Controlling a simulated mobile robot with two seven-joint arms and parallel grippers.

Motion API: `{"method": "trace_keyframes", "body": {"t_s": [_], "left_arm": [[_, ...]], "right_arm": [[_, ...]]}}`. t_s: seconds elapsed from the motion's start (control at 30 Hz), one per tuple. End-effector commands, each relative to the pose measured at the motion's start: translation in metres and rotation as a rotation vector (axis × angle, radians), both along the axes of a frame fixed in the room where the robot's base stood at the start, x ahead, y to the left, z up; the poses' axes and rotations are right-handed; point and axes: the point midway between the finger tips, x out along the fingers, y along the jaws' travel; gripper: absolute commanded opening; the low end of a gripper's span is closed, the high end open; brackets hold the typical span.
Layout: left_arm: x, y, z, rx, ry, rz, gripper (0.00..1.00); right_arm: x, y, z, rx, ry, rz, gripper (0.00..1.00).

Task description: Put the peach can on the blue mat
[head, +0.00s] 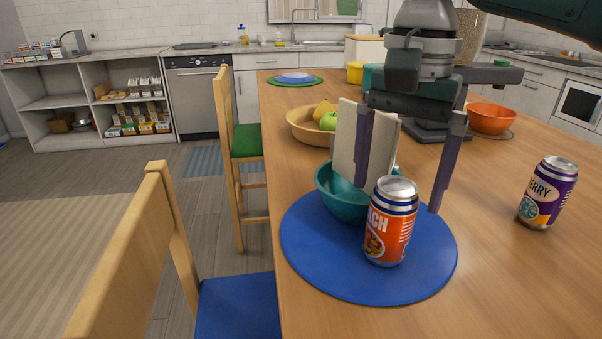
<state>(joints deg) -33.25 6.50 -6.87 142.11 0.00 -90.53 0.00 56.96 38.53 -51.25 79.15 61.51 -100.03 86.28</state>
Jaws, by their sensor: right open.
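The orange peach can (387,233) with a silver top stands upright on the round blue mat (318,262), in front of the teal bowl (338,200). My right gripper (400,196) is open, pointing down, with its two fingers apart just behind and above the can. It appears empty; I cannot tell whether a finger touches the can. My left gripper is not in view.
A purple berry can (547,193) stands on the table to the right. A wooden fruit bowl (303,129) and an orange bowl (491,118) are farther back. A pale upright panel (345,140) is behind my gripper. The front right tabletop (490,285) is clear.

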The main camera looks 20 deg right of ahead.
Motion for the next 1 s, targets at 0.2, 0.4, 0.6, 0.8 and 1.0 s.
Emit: {"method": "trace_keyframes", "body": {"t_s": [0.2,0.4,0.6,0.8,1.0], "left_arm": [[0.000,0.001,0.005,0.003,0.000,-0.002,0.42],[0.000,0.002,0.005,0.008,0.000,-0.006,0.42],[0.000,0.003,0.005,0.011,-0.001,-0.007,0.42],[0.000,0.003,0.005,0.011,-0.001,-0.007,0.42],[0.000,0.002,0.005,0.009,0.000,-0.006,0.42]], "right_arm": [[0.001,0.000,0.041,0.001,-0.002,-0.001,1.00],[0.000,0.000,0.053,0.001,0.001,-0.001,1.00],[0.000,0.000,0.053,0.001,0.001,-0.001,1.00],[0.000,0.000,0.053,0.000,0.001,-0.001,1.00],[0.000,0.000,0.053,0.000,0.001,-0.001,1.00]]}}
